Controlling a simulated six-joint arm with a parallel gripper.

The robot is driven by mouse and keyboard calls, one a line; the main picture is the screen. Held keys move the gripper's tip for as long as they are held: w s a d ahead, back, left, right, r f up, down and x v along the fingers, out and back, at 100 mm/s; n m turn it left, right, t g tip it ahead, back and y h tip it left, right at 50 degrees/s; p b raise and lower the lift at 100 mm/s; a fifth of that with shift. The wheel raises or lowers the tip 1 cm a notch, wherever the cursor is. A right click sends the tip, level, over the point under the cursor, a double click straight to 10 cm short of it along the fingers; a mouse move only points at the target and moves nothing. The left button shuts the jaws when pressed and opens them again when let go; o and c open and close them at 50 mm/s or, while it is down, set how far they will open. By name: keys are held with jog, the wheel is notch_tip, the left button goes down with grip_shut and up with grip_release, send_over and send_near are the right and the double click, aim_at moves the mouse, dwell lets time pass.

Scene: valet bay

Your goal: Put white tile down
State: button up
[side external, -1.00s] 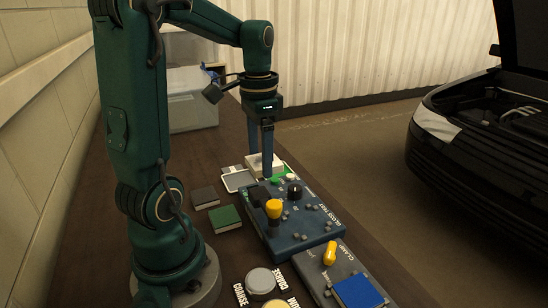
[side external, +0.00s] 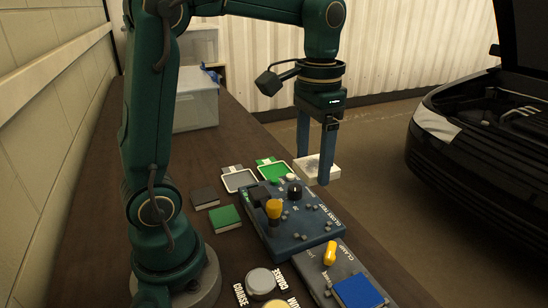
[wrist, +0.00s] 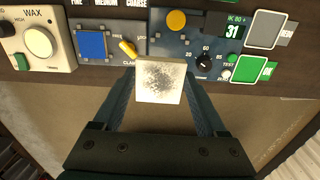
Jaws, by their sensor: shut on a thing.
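My gripper (side external: 314,158) is shut on the white tile (side external: 326,171). The tile is square with a dark speckled patch, clearer in the wrist view (wrist: 159,80). It hangs to the right of the blue panel, with bare floor behind it in the wrist view. A green pad with a pale outline (side external: 274,172) and a grey pad with a pale outline (side external: 240,181) lie at the panel's far end, left of the gripper. Nothing lies on either pad.
The blue gloss-test panel (side external: 309,233) with a yellow knob and a black dial stands on the bench. A panel with a blue square (side external: 358,293) is nearer. A green block (side external: 225,217) and a dark block (side external: 204,197) lie left. A car (side external: 480,140) stands right.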

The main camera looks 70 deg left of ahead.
jog(key=shift+w+a+n, duration=0.25)
jog(key=shift+w+n, duration=0.25)
jog(key=shift+n, duration=0.6)
jog(key=w+a+f+n, duration=0.2)
jog(key=a+n, duration=0.3)
jog(key=a, duration=0.1)
jog(key=n, duration=1.1)
send_over(241, 183)
notch_tip(241, 183, down, 12)
jog(key=shift+d+f, duration=0.1)
jog(key=shift+f, duration=0.5)
jog(key=shift+f, duration=0.4)
jog(key=shift+f, duration=0.2)
